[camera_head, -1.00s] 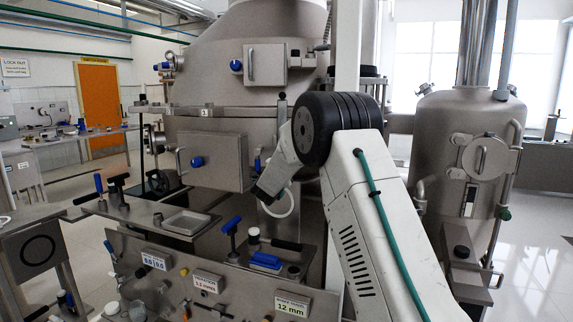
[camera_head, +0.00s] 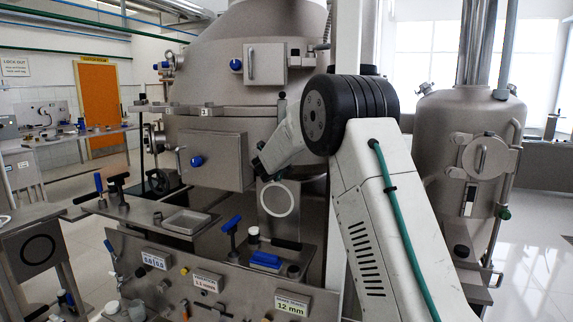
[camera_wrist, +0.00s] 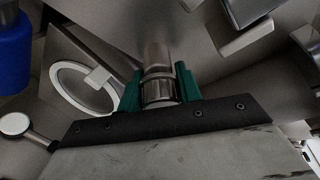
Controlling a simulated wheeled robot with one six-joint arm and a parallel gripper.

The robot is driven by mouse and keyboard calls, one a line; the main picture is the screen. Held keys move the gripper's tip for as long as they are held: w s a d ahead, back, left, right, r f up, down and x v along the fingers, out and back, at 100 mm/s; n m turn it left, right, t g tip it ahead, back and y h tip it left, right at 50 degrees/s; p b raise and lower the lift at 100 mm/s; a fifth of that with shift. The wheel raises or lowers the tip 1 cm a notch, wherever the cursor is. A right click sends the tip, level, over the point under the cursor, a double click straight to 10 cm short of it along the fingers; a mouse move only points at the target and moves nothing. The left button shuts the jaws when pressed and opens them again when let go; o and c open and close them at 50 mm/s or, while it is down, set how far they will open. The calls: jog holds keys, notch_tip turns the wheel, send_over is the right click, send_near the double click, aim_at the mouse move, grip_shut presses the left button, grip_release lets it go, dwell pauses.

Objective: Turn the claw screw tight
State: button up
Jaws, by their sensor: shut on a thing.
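In the wrist view, my gripper (camera_wrist: 158,88) has its two green finger pads on either side of a round, ribbed metal screw part (camera_wrist: 157,58), closed on it. This looks like the claw screw; its shaft runs away from me toward a grey metal surface, and its far end is hard to make out. In the head view, my gripper (camera_head: 259,168) is a dark shape at the lower right edge of the box-like door on the big steel housing. The screw cannot be made out there.
A plate with a white ring (camera_head: 278,200) stands just below my gripper; the ring also shows in the wrist view (camera_wrist: 84,88). A bench (camera_head: 215,238) with a tray (camera_head: 187,221), a blue-handled tool (camera_head: 231,228) and a blue block (camera_head: 265,260) lies below. A tank (camera_head: 468,150) stands right.

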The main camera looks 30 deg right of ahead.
jog(key=m+y, duration=0.2)
jog(key=m, duration=0.1)
jog(key=shift+a+f+m+t+y, duration=0.15)
jog(key=shift+m+t+y, duration=0.15)
jog(key=shift+m+y, duration=0.95)
jog(key=shift+m+h, duration=0.25)
jog(key=shift+m, duration=0.2)
jog(key=o, duration=1)
jog(key=v, duration=0.7)
jog(key=shift+s+a, duration=0.15)
jog(key=shift+s, duration=0.15)
